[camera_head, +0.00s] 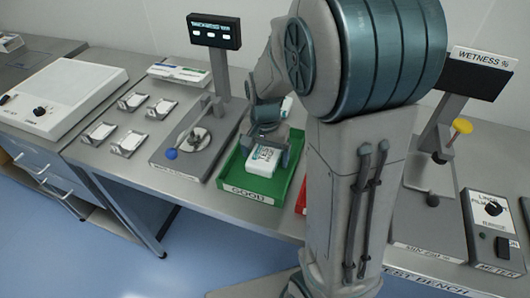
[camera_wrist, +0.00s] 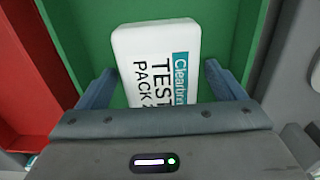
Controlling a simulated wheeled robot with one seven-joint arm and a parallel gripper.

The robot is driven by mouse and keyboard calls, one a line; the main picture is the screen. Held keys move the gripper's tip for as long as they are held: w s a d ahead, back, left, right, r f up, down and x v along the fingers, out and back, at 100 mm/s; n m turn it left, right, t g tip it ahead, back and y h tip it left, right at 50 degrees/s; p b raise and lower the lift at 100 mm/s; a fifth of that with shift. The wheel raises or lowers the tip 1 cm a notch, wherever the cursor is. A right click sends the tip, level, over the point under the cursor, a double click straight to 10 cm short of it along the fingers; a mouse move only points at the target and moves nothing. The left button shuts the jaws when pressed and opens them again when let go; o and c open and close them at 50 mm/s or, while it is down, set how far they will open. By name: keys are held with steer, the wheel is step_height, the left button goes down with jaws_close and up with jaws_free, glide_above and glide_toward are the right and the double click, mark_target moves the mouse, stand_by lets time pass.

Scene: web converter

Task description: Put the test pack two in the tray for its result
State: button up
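The white test pack two (camera_head: 263,160) lies flat in the green tray (camera_head: 228,187), whose front label seems to read GOOD. In the wrist view the pack (camera_wrist: 150,65) shows its "TEST PACK" print and a teal band. My gripper (camera_head: 276,146) is over the green tray, right at the pack. In the wrist view my gripper (camera_wrist: 160,70) is open, with one finger on each side of the pack's near part and a gap visible at each. A red tray (camera_head: 301,199) stands just right of the green one, mostly hidden by my arm.
A thickness gauge (camera_head: 190,140) with a display (camera_head: 214,31) stands left of the green tray. Several small holders with white pads (camera_head: 128,140) are farther left. A wetness tester (camera_head: 432,175) and a meter box (camera_head: 494,232) stand at right.

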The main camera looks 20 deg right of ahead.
mark_target(265, 153)
step_height(265, 153, up, 12)
steer(key=s+f+n+t, duration=0.1)
steer(key=s+n+t, duration=0.2)
steer(key=s+n, duration=0.4)
steer(key=s, duration=0.7)
steer(key=shift+f+p, duration=0.3)
steer(key=shift+f, duration=0.1)
stand_by(0.8)
